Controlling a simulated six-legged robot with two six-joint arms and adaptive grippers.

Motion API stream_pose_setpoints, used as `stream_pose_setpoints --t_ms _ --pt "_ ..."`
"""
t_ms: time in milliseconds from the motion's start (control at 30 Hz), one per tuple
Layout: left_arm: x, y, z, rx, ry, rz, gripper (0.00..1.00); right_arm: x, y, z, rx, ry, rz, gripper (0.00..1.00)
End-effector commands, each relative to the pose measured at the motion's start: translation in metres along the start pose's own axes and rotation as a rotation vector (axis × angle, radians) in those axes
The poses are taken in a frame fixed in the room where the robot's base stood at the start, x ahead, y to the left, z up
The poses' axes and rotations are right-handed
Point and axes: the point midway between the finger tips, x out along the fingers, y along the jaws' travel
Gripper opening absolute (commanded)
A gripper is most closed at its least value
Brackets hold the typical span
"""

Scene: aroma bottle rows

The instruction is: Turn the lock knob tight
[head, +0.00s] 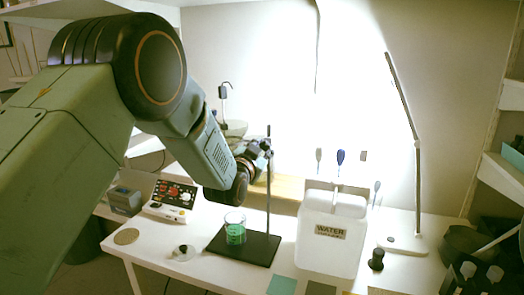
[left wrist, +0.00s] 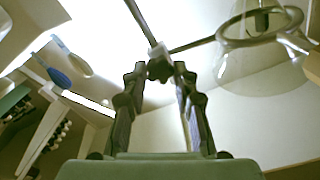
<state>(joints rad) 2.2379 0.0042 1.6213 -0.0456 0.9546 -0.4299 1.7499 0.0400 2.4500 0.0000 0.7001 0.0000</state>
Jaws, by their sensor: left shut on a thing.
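My left gripper (head: 262,148) reaches from the left to the upper part of a thin upright rod (head: 268,195), which rises from a black stand base (head: 245,247). In the left wrist view my left gripper's two fingers (left wrist: 160,75) close in around a small dark lock knob (left wrist: 159,68) where the rods meet. The fingertips are at its sides. In the head view the knob is too small and covered to make out. My right gripper is not in view.
A beaker of green liquid (head: 235,232) stands on the base. Glassware (left wrist: 262,50) in a ring is close right of the gripper in the wrist view. A white WATER container (head: 331,235) and a lamp (head: 417,180) stand to the right.

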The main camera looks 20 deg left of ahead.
Motion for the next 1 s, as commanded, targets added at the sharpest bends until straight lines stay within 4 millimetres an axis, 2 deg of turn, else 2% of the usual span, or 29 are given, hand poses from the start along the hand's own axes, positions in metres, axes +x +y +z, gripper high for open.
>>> stream_pose_setpoints --t_ms 1000 --pt "0.000 0.002 0.001 0.966 0.001 0.000 0.00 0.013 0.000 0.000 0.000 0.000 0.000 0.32"
